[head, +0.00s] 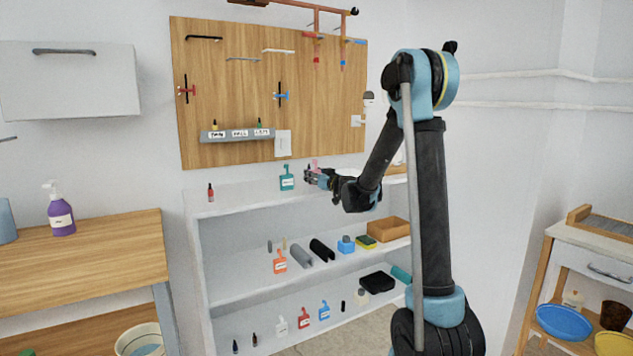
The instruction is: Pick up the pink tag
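A small pink object, seemingly the pink tag (315,163), shows at the right part of the white shelf's top, just above and behind my gripper. Most of it is hidden by my gripper. My gripper (308,175) is at the top shelf level, pointing left, with its fingertips close to the pink tag in the picture. I cannot tell whether they touch it or whether the fingers are open or shut.
The white shelf (240,205) also bears a small red bottle (210,193) on top. A wooden pegboard (230,90) rises behind. The shelf top's left part is mostly clear.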

